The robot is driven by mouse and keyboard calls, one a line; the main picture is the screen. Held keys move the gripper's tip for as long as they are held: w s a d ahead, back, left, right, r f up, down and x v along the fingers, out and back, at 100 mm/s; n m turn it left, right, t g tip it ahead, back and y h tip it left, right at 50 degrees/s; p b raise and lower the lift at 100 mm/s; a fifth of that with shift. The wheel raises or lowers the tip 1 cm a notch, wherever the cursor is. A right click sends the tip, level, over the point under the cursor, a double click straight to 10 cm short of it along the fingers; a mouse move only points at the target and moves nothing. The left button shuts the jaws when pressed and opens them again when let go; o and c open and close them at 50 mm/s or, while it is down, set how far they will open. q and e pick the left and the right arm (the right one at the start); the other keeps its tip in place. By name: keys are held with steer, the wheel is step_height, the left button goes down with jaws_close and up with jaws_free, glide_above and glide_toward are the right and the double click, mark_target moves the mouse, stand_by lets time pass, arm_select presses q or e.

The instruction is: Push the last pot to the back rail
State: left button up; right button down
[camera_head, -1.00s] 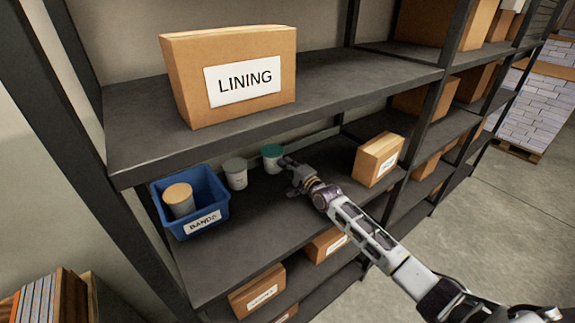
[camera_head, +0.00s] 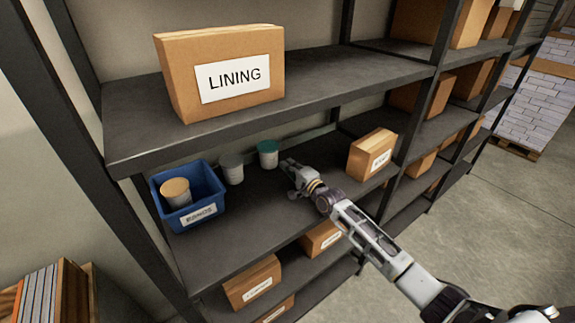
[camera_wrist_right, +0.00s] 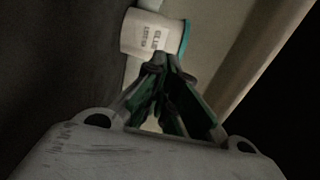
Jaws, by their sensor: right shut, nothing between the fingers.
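The pot with the teal lid (camera_head: 267,154) stands upright at the back of the middle shelf, close to the back rail (camera_head: 312,135); I cannot tell whether they touch. A grey-white pot (camera_head: 231,168) stands to its left, also near the back. My right gripper (camera_head: 285,163) is shut and empty, just in front and to the right of the teal-lidded pot, with a small gap in the head view. In the right wrist view the pot, labelled GLUE (camera_wrist_right: 148,33), is just beyond the shut fingertips (camera_wrist_right: 162,60). My left gripper is out of view.
A blue bin labelled BANDS (camera_head: 209,220) holds a tan-lidded pot (camera_head: 175,190) on the left. A cardboard box (camera_head: 368,153) stands right of my gripper. The upper shelf (camera_head: 340,78), bearing the LINING box (camera_head: 175,75), is overhead. The shelf's front middle is clear.

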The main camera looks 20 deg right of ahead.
steer(key=shift+b+v, duration=0.35)
steer(key=shift+v, duration=4)
steer(key=shift+r, duration=0.1)
